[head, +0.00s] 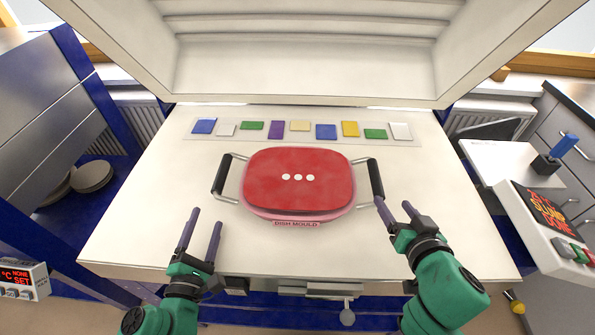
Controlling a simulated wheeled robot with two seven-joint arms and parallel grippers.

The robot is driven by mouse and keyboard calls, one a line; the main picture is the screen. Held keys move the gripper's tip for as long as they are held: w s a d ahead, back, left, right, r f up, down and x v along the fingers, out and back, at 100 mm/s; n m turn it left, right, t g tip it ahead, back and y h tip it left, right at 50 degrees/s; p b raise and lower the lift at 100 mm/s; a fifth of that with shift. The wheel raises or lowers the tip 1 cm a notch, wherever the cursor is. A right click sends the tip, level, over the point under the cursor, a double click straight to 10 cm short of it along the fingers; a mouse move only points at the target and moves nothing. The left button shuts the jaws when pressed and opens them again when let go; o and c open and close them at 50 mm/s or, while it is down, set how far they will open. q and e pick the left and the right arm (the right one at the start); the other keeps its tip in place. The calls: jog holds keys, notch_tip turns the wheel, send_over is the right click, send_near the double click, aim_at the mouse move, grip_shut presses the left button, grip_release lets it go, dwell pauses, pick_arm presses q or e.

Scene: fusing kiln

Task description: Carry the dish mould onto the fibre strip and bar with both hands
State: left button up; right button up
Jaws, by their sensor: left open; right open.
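The dish mould (298,195) is a red rounded block with three white dots on top and a label on its front edge. It rests on the white kiln bed (150,235). A black handle stands out on its left side (222,174) and another on its right side (375,178). My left gripper (206,217) is open and empty, in front of the left handle and apart from it. My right gripper (392,201) is open, with one fingertip close to the near end of the right handle; I cannot tell whether they touch. I cannot make out the fibre strip and bar.
A pale strip with several coloured tiles (275,130) lies behind the mould. The raised kiln lid (305,65) is above the back. A control box with red lettering (548,210) and a side table (500,160) stand at the right. The bed beside the mould is clear.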

aim_at(221, 178)
pick_arm(q)
jog(key=shift+s+r, duration=0.35)
jog(key=shift+s, duration=0.45)
jog(key=w, duration=1.5)
jog(key=shift+w+d+f, duration=0.1)
jog(key=shift+d+f, duration=0.05)
jog(key=shift+d, duration=0.25)
pick_arm(e)
jog(key=x, duration=1.3)
jog(key=shift+w, duration=0.25)
pick_arm(q)
jog(key=shift+c, duration=0.2)
pick_arm(e)
jog(key=shift+c, duration=0.3)
pick_arm(q)
grip_shut()
pick_arm(e)
grip_shut()
pick_arm(q)
jog(key=shift+d, duration=0.15)
pick_arm(e)
jog(key=shift+a, duration=0.2)
